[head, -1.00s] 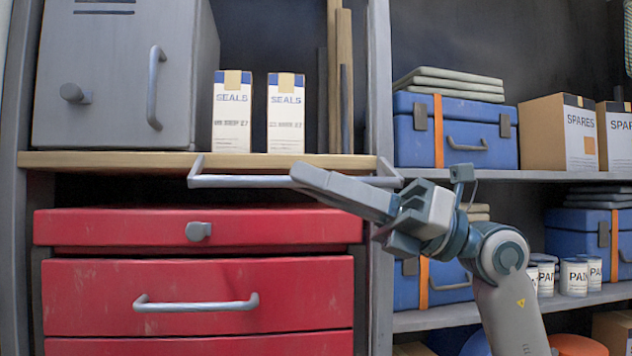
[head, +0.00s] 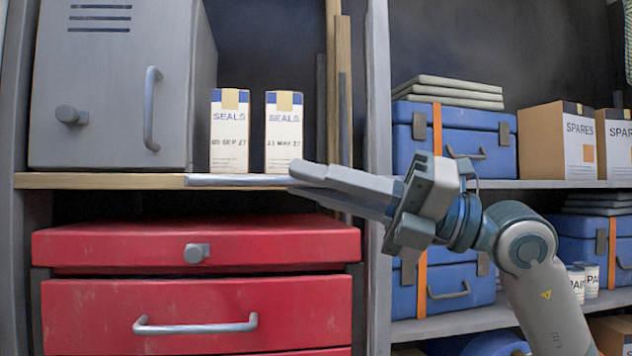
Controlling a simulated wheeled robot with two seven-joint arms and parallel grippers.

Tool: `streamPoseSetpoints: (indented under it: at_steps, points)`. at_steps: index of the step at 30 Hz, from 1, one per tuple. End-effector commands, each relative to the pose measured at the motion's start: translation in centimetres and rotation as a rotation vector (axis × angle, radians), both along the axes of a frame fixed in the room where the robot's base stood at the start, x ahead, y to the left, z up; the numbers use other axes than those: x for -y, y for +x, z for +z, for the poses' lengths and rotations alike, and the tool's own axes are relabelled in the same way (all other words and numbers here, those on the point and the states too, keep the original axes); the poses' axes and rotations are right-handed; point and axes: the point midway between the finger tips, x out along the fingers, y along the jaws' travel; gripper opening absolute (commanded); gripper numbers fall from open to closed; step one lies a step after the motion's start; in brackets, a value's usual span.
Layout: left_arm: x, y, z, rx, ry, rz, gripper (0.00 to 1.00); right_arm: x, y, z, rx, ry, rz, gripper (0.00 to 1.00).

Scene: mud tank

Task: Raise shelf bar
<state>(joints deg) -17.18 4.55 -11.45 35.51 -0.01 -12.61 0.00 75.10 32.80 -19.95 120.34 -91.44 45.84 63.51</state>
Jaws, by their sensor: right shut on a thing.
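The shelf bar (head: 237,181) is a thin grey rail along the front of the wooden shelf (head: 95,181). It lies level with the shelf's front edge, and its left end shows. Its right part is hidden behind my right gripper (head: 296,178). That gripper comes in from the right with its long grey fingers shut on the bar. My left gripper is not in view.
Two SEALS boxes (head: 229,131) stand on the shelf just behind the bar, beside a grey metal cabinet (head: 112,85). Red drawers (head: 195,303) are below. A grey upright post (head: 378,80) stands behind my right gripper. Blue cases (head: 470,135) are to the right.

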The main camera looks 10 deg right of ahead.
Motion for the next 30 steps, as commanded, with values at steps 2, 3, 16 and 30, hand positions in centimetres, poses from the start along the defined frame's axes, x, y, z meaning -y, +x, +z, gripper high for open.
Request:
streamPoseSetpoints:
  at_steps: [2,3,16,30]
  points:
    - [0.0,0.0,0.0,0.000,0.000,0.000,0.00,0.1,0.0,0.1,0.001,0.001,-0.002,0.00]
    - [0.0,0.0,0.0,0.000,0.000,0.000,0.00,0.0,0.0,0.0,0.001,0.001,-0.002,0.00]
    - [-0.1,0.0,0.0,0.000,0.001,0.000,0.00,0.0,0.0,0.0,0.001,0.001,0.000,0.29]
    - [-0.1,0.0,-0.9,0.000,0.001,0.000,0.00,1.3,-0.3,-0.6,0.002,0.001,-0.004,0.29]
